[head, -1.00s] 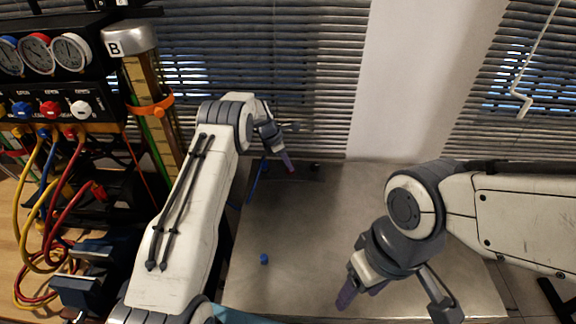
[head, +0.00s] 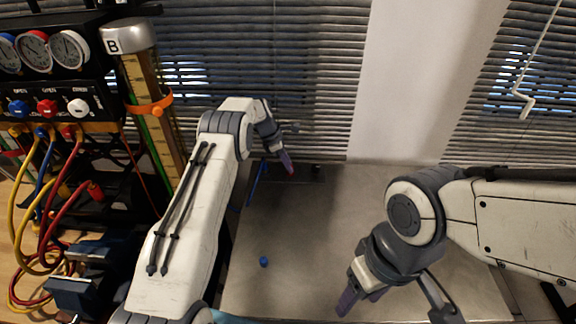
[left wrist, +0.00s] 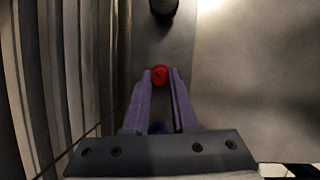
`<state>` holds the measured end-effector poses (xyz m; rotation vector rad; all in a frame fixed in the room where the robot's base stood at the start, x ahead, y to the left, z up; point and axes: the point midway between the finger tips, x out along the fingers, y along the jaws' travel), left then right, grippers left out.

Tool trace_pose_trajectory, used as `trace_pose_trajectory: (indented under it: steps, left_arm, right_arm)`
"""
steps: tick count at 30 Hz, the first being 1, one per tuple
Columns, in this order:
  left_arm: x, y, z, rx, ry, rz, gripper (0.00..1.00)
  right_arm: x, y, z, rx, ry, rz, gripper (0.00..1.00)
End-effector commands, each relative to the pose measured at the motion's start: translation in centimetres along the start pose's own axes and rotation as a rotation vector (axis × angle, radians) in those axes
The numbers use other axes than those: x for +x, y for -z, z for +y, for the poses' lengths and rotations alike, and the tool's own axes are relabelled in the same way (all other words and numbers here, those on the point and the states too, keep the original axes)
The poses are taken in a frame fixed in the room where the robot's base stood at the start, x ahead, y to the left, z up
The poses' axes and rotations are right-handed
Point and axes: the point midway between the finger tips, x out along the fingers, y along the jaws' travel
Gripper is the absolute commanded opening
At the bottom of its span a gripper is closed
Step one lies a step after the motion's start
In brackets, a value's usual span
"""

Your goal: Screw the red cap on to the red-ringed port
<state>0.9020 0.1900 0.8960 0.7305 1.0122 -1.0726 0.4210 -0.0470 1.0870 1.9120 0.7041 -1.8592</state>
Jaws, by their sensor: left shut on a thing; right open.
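The red cap (left wrist: 160,75) is held between the purple fingertips of my left gripper in the left wrist view. In the head view my left gripper (head: 288,164) is at the back of the grey table, near the blinds, with only a speck of red at its tip. A dark round fitting (left wrist: 163,8) stands just beyond the cap at the top edge of the left wrist view; no red ring on it can be made out. My right gripper (head: 358,290) is open and empty over the front right of the table.
A small blue cap (head: 264,261) lies on the grey table (head: 310,230). A dark fitting (head: 318,174) shows at the table's back edge, by the blinds. At left stand a gauge panel (head: 60,80) with coloured hoses and a column marked B (head: 140,90). The middle of the table is clear.

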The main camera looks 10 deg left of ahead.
Motion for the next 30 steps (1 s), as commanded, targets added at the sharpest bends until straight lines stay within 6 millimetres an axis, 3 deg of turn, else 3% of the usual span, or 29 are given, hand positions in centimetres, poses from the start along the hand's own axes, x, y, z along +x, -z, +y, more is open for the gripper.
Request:
trace_pose_trajectory:
  steps: [2, 3, 4, 14, 15, 17, 26, 30]
  left_arm:
    - [0.5, -0.3, -0.8, 0.0, 0.028, -0.002, 0.0]
    - [0.5, -0.3, -0.8, 0.0, 0.028, -0.002, 0.33]
    - [0.5, -0.3, -0.8, -0.001, 0.028, -0.002, 0.45]
    - [0.2, -0.1, -0.5, -0.002, 0.019, -0.001, 0.45]
    - [0.2, -0.1, -0.5, -0.002, 0.019, -0.001, 0.62]
    - [0.2, -0.1, -0.5, -0.002, 0.017, -0.001, 0.81]
    - [0.1, -0.1, -0.4, -0.002, 0.014, -0.001, 0.81]
    - [-0.9, -0.1, -0.3, -0.002, 0.012, -0.001, 0.81]
  right_arm:
    - [0.0, 0.0, 0.0, 0.0, 0.0, 0.0, 0.6]
    - [0.0, 0.0, 0.0, 0.0, 0.0, 0.0, 0.6]
    - [0.0, 0.0, 0.0, 0.0, 0.0, 0.0, 0.6]
    - [0.0, 0.0, 0.0, 0.0, 0.0, 0.0, 0.6]
    - [0.0, 0.0, 0.0, 0.0, 0.0, 0.0, 0.6]
    - [0.0, 0.0, 0.0, 0.0, 0.0, 0.0, 0.6]
    - [0.0, 0.0, 0.0, -0.002, 0.0, 0.0, 0.6]
    - [0.3, 0.0, 0.0, -0.002, 0.0, 0.0, 0.6]
